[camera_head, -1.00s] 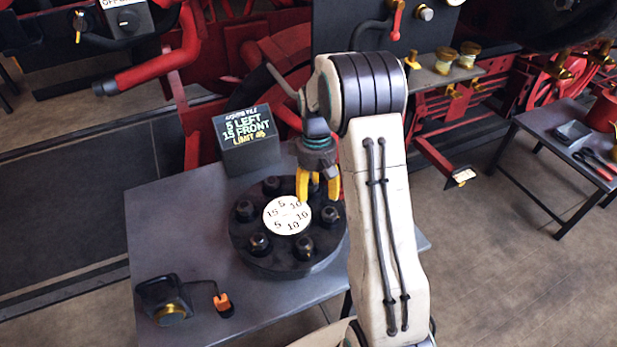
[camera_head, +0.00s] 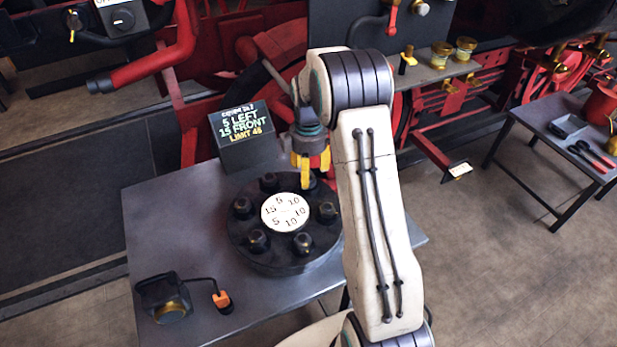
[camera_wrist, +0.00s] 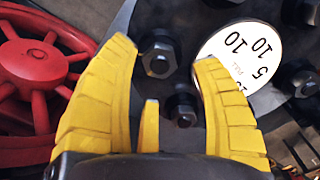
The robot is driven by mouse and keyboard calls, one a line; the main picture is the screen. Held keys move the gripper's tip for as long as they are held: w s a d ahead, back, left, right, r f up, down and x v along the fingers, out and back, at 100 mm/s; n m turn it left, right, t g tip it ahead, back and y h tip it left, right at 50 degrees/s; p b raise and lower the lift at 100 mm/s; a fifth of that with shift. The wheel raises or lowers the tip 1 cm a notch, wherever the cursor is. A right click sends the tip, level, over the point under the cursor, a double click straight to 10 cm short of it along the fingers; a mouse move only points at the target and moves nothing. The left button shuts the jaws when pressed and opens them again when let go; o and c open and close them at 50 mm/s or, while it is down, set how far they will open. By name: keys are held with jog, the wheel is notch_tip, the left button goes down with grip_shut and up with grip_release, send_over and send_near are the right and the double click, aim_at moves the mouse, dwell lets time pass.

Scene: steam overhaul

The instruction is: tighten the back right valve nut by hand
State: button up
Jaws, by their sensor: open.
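The round black valve cover (camera_head: 285,262) lies on the grey table, with several dark nuts around its white numbered disc (camera_head: 285,212). My gripper (camera_head: 312,178) is open and points down over the back right of the cover, hiding most of the back right nut in the head view. In the wrist view my gripper (camera_wrist: 165,58) has its yellow fingers spread. One hex nut (camera_wrist: 158,60) shows between the fingertips, and another nut (camera_wrist: 182,110) shows nearer the palm. I cannot tell if any finger touches a nut.
A dark sign box (camera_head: 240,140) reading "5 LEFT", "15 FRONT", "LIMIT 45" stands behind the cover. A black device (camera_head: 163,298) with a cabled orange-tipped piece (camera_head: 222,300) lies at the table's front left. The table's left side (camera_head: 170,220) is clear. Red machinery stands behind.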

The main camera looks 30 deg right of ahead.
jog(key=shift+f, duration=1.75)
grip_shut()
